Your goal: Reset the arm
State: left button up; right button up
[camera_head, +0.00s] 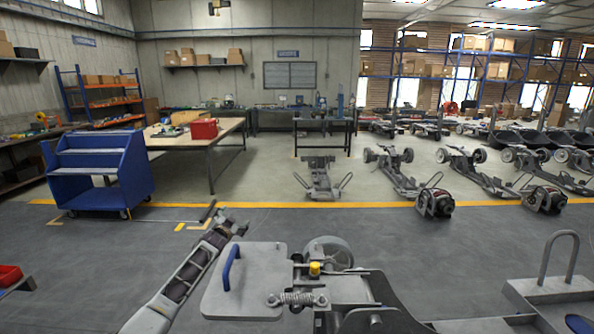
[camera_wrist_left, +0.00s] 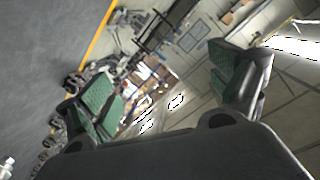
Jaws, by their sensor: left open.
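My left gripper (camera_head: 226,220) is at the end of my left arm, which reaches up from the bottom left in the head view. It points away over the grey floor, just left of the metal plate with a blue handle (camera_head: 270,285). In the left wrist view the gripper (camera_wrist_left: 165,92) has its two green-padded fingers wide apart, with nothing between them. The wrist view is tilted and looks out across the hall. My right arm and right gripper do not show.
A chassis assembly with a wheel (camera_head: 328,252) and a yellow cap (camera_head: 315,268) fills the near middle. A blue cart (camera_head: 98,172) stands at the left, beside a workbench with a red toolbox (camera_head: 204,129). Chassis (camera_head: 320,178) stand in rows beyond the yellow line. The floor between is open.

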pick_arm(q)
jog(key=s+a+f+n+g, duration=0.1)
jog(key=s+f, duration=0.3)
jog(key=f, duration=0.5)
jog(key=s+a+f+n+g, duration=0.15)
jog(key=s+f, duration=0.25)
jog(key=f, duration=0.5)
jog(key=s+a+f+g, duration=0.15)
jog(key=s+f, duration=0.25)
jog(key=f, duration=0.5)
jog(key=s+f+n+g+y, duration=0.1)
jog(key=s+f+g, duration=0.3)
jog(key=s+f, duration=1.6)
jog(key=s+f+g, duration=0.2)
jog(key=s+f, duration=0.6)
jog(key=s, duration=0.4)
jog(key=s+f+g, duration=0.1)
jog(key=s+f, duration=0.6)
jog(key=s, duration=0.6)
jog(key=s+f+g, duration=0.1)
jog(key=s+f, duration=0.2)
jog(key=s, duration=1.1)
jog(key=s+d+f+g, duration=0.1)
jog(key=s+f+g, duration=0.1)
jog(key=s, duration=1.2)
jog(key=shift+f+n+g, duration=0.3)
jog(key=shift+f+n, duration=0.15)
jog(key=shift+f, duration=0.05)
jog(key=shift+d, duration=0.1)
